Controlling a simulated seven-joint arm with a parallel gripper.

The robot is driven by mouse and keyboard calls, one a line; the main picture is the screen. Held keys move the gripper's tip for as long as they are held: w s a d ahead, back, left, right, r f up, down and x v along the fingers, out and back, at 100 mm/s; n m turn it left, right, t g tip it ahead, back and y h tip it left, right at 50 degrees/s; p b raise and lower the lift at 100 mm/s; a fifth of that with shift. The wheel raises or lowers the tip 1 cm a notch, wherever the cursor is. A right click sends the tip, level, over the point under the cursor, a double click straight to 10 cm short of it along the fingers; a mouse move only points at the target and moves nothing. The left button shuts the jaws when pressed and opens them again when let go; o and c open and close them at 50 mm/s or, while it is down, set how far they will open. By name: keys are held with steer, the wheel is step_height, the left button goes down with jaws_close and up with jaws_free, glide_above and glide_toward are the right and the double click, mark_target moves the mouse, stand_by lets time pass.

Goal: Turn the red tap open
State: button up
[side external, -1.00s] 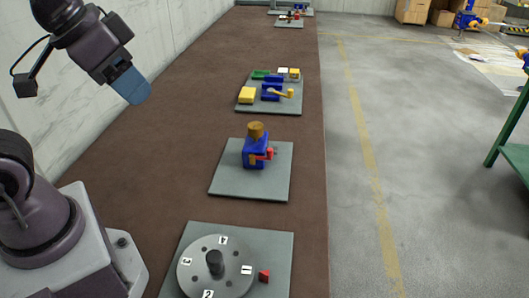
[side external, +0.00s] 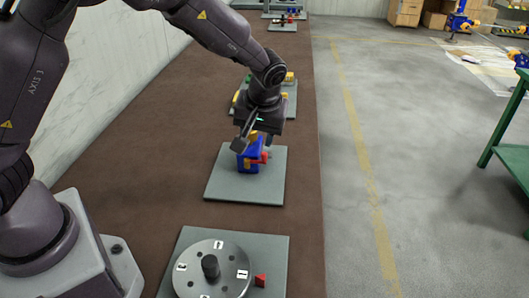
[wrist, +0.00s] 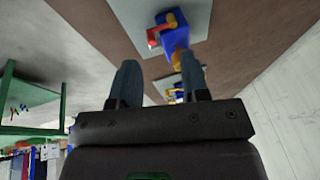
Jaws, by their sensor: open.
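The red tap (side external: 264,156) is a small red handle on the right side of a blue block (side external: 246,163). The block stands on a grey plate (side external: 225,183) and has a yellow-brown top, partly hidden behind my gripper. My gripper (side external: 256,143) hangs just above the block in the side view, pointing down. In the wrist view its two fingers (wrist: 160,78) are apart with nothing between them. The red handle (wrist: 158,34) and blue block (wrist: 177,42) appear beyond the fingertips there, apart from them.
Nearer stands a numbered grey dial (side external: 228,276) with a black knob (side external: 210,266) and a red pointer (side external: 260,281). Behind my gripper is another plate (side external: 286,107) with yellow pieces, partly hidden. The brown bench (side external: 145,165) is bare to the left.

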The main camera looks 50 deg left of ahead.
mark_target(264, 153)
steer(key=w+a+f+n, duration=0.1)
steer(key=w+f, duration=0.1)
steer(key=f, duration=0.1)
steer(key=w+a+f+n, duration=0.1)
steer(key=a+f, duration=0.1)
steer(key=f, duration=0.2)
steer(key=w+a+f+n+t, duration=0.1)
steer(key=w+f, duration=0.1)
steer(key=f, duration=0.1)
steer(key=shift+w+a+f+n, duration=0.35)
steer(key=shift+a+n, duration=0.05)
steer(key=shift+c, duration=0.4)
jaws_close()
